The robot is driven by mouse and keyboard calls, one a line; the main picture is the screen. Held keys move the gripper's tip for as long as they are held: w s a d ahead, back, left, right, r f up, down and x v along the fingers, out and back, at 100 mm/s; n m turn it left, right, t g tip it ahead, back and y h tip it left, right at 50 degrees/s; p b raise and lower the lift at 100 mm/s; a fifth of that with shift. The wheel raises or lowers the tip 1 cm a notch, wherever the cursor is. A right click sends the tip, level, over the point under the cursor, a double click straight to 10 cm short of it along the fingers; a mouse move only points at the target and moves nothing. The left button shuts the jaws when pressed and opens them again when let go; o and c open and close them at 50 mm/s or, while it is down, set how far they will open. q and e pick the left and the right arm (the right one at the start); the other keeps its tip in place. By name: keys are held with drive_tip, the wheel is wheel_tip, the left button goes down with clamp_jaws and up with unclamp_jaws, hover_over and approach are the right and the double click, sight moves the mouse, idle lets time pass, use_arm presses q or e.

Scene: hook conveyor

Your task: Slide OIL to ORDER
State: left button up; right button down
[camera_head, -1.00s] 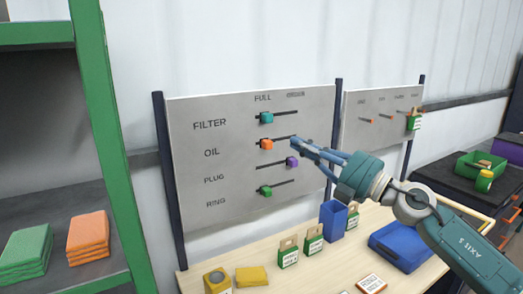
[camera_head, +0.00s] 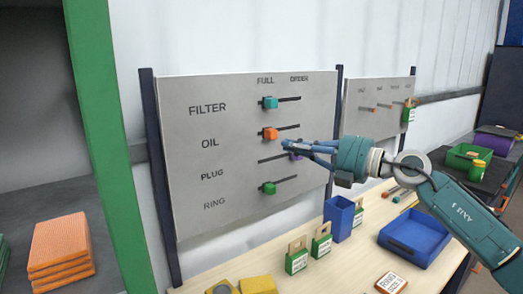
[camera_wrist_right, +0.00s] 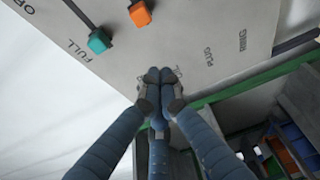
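The grey board (camera_head: 225,160) has rows FILTER, OIL, PLUG and RING under FULL and ORDER. The orange OIL knob (camera_head: 270,134) sits at the FULL end of its slot, which runs right towards ORDER. It also shows at the top of the right wrist view (camera_wrist_right: 139,13). My right gripper (camera_head: 285,146) is just right of and below the orange knob, apart from it in the picture. In the wrist view its fingertips (camera_wrist_right: 160,76) are together with nothing between them. The left gripper is not in view.
The teal FILTER knob (camera_head: 270,102) and green RING knob (camera_head: 269,188) sit at FULL. The purple PLUG knob (camera_head: 297,155) is farther right, partly hidden by my gripper. A blue bin (camera_head: 339,218), green tags (camera_head: 297,259) and a blue tray (camera_head: 412,238) stand on the table below.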

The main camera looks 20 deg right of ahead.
sight(270, 134)
drive_tip(key=p+x, duration=0.2)
drive_tip(key=x, duration=0.3)
drive_tip(key=p+x, duration=0.1)
drive_tip(key=x, duration=0.5)
drive_tip(key=shift+a+f+p, duration=0.1)
drive_tip(key=shift+f+p, duration=0.15)
drive_tip(key=shift+p, duration=0.15)
drive_tip(key=d, duration=0.1)
drive_tip(key=w+d, duration=0.1)
drive_tip(key=d, duration=0.1)
drive_tip(key=shift+d+f, duration=0.2)
drive_tip(key=shift+d, duration=0.45)
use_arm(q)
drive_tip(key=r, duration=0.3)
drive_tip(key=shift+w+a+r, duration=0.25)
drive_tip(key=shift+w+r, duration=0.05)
use_arm(e)
drive_tip(key=shift+a, duration=0.15)
drive_tip(key=shift+w, duration=0.1)
